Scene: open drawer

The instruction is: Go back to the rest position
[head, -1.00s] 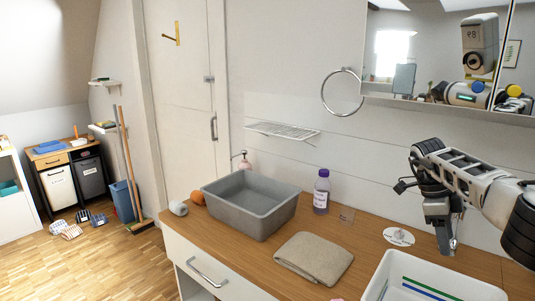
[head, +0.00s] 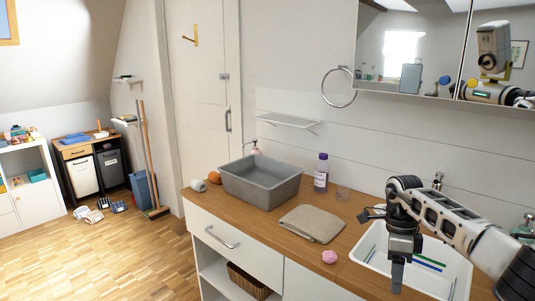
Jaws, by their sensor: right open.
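My right gripper (head: 398,275) hangs over the left front part of the white sink basin (head: 455,262), fingers pointing down. It is open, and no object shows between its fingers. My right arm reaches in from the right edge and hides part of the basin. The drawer (head: 236,243) with a metal handle in the white cabinet front looks closed. My left gripper is not in view.
On the wooden counter (head: 356,212) are a grey tub (head: 262,182), a folded beige cloth (head: 312,223), a purple-capped bottle (head: 321,173), a glass (head: 342,192) and a pink item (head: 329,257). A mirror cabinet (head: 410,50) hangs above. The floor at left is largely clear.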

